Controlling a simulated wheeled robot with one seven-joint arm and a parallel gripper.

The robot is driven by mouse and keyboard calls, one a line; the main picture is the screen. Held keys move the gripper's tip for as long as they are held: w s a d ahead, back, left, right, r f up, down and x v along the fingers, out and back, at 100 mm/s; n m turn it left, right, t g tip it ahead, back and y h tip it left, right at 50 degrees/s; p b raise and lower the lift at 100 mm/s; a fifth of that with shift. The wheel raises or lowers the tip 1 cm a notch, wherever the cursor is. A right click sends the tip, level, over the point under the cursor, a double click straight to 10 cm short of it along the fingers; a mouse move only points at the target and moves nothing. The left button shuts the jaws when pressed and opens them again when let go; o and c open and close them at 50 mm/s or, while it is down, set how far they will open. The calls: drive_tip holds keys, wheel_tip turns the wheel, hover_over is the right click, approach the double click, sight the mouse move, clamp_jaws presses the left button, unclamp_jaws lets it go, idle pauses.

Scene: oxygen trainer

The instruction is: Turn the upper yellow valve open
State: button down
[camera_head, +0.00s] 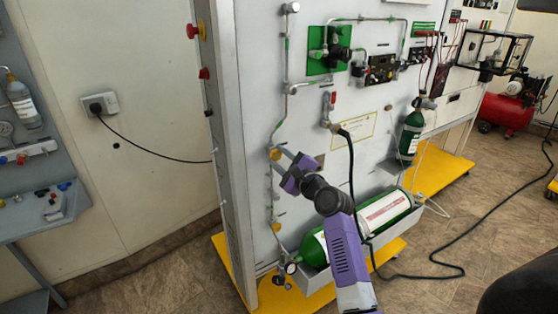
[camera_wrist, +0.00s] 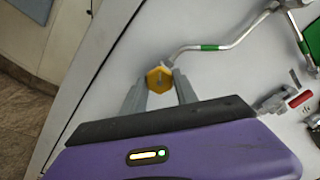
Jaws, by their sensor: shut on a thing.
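The upper yellow valve (camera_wrist: 159,80) is a hexagonal yellow knob on the pale panel. In the wrist view it sits between the tips of my gripper (camera_wrist: 158,90), with one grey finger on each side. In the head view the same valve (camera_head: 275,154) shows on the pipe at the left part of the panel, with my gripper (camera_head: 283,160) at it. My gripper is shut on the valve. A lower yellow valve (camera_head: 276,227) sits further down the same pipe, clear of my gripper.
A green oxygen cylinder (camera_head: 360,232) lies in a tray below my arm. A red-handled valve (camera_head: 329,102) with a black hose stands to the right. A green block (camera_head: 328,52) is mounted above. The panel's left edge (camera_head: 226,130) is close by.

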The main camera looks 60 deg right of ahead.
drive_tip(key=n+b, duration=0.1)
drive_tip(key=n, duration=0.3)
drive_tip(key=shift+f+n+b, duration=0.1)
drive_tip(key=shift+n+b, duration=0.2)
drive_tip(key=shift+b, duration=0.1)
drive_tip(key=n+b, duration=0.1)
drive_tip(key=n, duration=0.2)
drive_tip(key=shift+n+b, duration=0.4)
drive_tip(key=n+b, duration=0.2)
drive_tip(key=n, duration=0.2)
drive_tip(key=n+b, duration=0.2)
drive_tip(key=n, duration=0.2)
drive_tip(key=n+b, duration=0.3)
drive_tip(key=n, duration=0.3)
drive_tip(key=shift+b, duration=0.35)
drive_tip(key=n+b, duration=0.2)
drive_tip(key=n, duration=0.3)
drive_tip(key=shift+n, duration=0.4)
drive_tip(key=c, duration=0.9)
unclamp_jaws()
drive_tip(key=shift+c, duration=0.2)
